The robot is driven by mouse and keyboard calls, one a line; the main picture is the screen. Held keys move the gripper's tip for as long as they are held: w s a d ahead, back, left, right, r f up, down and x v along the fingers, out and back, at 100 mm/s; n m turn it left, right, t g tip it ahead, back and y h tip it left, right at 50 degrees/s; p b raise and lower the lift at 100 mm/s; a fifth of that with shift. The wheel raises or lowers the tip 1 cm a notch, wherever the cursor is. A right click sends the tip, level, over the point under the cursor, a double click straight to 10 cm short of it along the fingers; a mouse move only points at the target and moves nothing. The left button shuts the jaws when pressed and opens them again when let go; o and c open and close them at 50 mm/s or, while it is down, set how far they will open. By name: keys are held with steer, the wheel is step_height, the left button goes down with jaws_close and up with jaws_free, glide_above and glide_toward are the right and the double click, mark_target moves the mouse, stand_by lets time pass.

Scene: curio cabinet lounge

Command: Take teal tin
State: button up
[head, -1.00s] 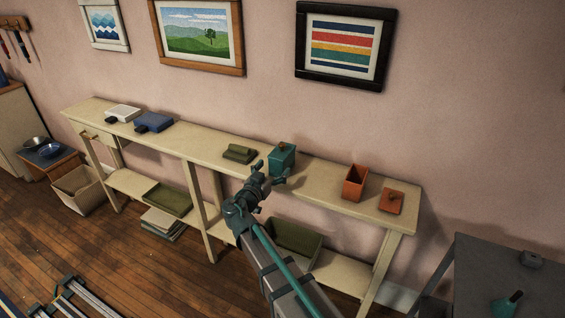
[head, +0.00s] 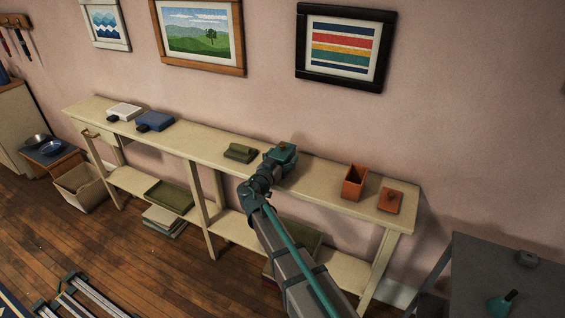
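The teal tin (head: 285,151) is a small box with a brown knob on its lid. It stands on the long cream console table (head: 330,195), right of the olive box. My gripper (head: 272,166) is at the tin's near left side, with the arm reaching up from the bottom of the picture. The gripper overlaps the lower part of the tin, so its fingertips are hidden. I cannot tell whether the fingers touch the tin or have closed.
An olive box (head: 240,153) lies just left of the tin. An open orange tin (head: 354,183) and its lid (head: 390,200) are to the right. A white box (head: 124,111) and a blue box (head: 155,121) are at the left end. A lower shelf holds an olive tray (head: 169,196).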

mark_target(282, 144)
steer(key=c, duration=1)
steer(key=shift+o, duration=0.2)
steer(key=shift+r, duration=0.15)
steer(key=shift+s+a+r+b, duration=0.1)
steer(key=shift+s+r+b, duration=0.1)
steer(key=shift+r+b, duration=0.2)
step_height(282, 144, up, 6)
steer(key=shift+f+b, duration=0.1)
steer(key=shift+b, duration=0.2)
steer(key=b+v, duration=0.2)
steer(key=v, duration=1.7)
steer(key=shift+s+a+b, duration=0.1)
steer(key=shift+s+b, duration=0.15)
steer(key=shift+b, duration=0.15)
steer(key=o, duration=0.5)
steer(key=c, duration=0.9)
